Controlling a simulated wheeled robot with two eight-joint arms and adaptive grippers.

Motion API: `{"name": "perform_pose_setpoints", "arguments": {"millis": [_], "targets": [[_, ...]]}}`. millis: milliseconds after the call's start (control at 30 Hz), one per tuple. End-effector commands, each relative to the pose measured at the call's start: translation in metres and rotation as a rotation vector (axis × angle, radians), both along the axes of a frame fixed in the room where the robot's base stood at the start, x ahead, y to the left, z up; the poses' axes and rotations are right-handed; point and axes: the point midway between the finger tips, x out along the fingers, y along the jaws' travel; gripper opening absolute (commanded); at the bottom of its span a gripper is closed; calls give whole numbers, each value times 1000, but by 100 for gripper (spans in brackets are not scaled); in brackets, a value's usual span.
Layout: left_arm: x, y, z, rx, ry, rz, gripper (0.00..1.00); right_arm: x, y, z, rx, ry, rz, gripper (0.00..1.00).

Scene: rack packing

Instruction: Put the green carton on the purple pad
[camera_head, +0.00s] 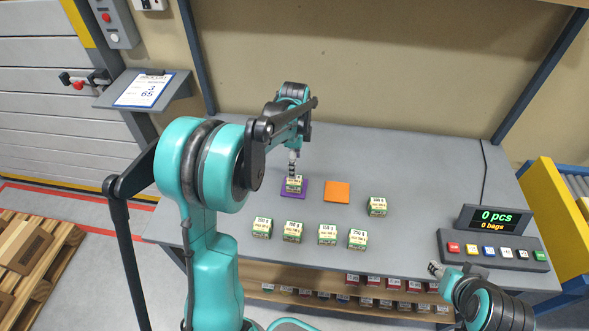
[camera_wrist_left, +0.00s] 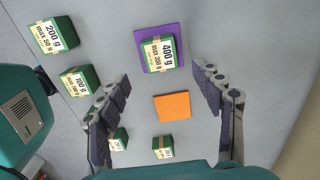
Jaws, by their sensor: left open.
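A green carton (camera_head: 293,185) with a pale label sits on the purple pad (camera_head: 305,188). In the left wrist view this carton (camera_wrist_left: 160,52) reads 400 g, and the purple pad (camera_wrist_left: 160,29) shows around its edges. My left gripper (camera_head: 292,164) is just above that carton in the head view. In the left wrist view its two fingers (camera_wrist_left: 162,80) are spread, with nothing held between them; the carton lies beyond the tips. My right gripper (camera_head: 435,268) is at the lower right by the table's front edge; its jaws are too small to judge.
An empty orange pad (camera_head: 337,192) lies right of the purple pad. Several similar green cartons stand in a front row (camera_head: 327,235), with another (camera_head: 377,207) to the right. A display with a button panel (camera_head: 494,250) is at the right. The table behind the pads is clear.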

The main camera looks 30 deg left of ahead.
Motion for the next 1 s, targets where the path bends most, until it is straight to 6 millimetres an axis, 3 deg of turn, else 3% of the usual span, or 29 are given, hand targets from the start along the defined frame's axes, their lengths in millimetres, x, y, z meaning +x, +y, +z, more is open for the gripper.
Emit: {"name": "perform_pose_setpoints", "arguments": {"millis": [33, 233, 367, 533, 700, 1000], "targets": [[0, 0, 11, 0, 0, 0, 66, 0, 0, 5, 0, 0, 0, 40], [-2, -1, 28, 1, -5, 9, 66, 0, 0, 9, 0, 0, 0, 40], [-15, -12, 45, 6, -46, 92, 66, 0, 0, 8, 0, 0, 0, 40], [-57, -40, 80, -7, -175, 346, 66, 0, 0, 8, 0, 0, 0, 40], [-108, -66, 100, -74, -317, 636, 66, 0, 0, 8, 0, 0, 0, 40], [-182, -98, 94, -292, -497, 1075, 66, 0, 0, 8, 0, 0, 0, 40]]}}
